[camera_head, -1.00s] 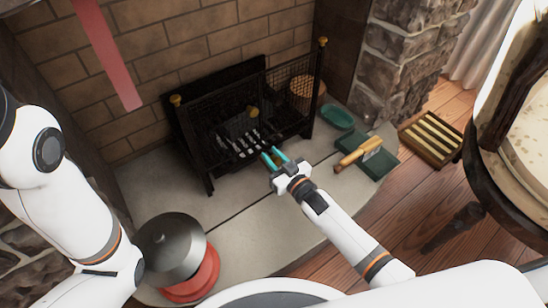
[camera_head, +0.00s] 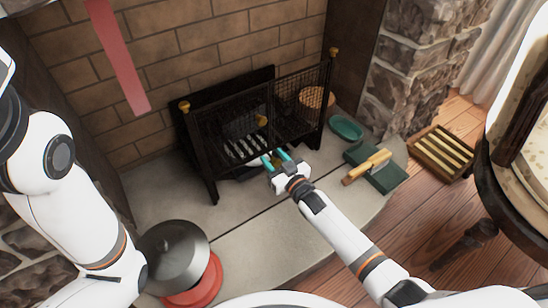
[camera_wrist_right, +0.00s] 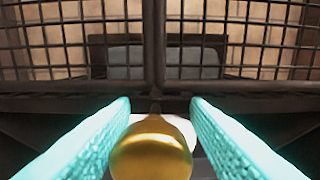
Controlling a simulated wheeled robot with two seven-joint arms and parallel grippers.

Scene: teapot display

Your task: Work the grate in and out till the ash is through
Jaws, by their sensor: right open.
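The grate (camera_head: 240,148) shows as pale bars low inside the dark fireplace, behind the mesh screen. My right gripper (camera_head: 276,160) is open at the front of the fireplace, below the screen. In the right wrist view, a round gold knob (camera_wrist_right: 152,152) sits between its two teal fingers (camera_wrist_right: 155,118), with a visible gap on each side. The knob's short stem runs back towards the dark frame. Whether the knob belongs to the grate cannot be told, and any ash is not clearly seen. My left arm is at the left, with its gripper out of view.
The mesh screen (camera_head: 297,100) stands just beyond my right gripper. A green dish (camera_head: 345,128), a green tray (camera_head: 385,180) with a wooden-handled tool (camera_head: 367,166), and a slatted wooden box (camera_head: 440,153) lie to the right. A grey-lidded red pot (camera_head: 175,255) stands front left.

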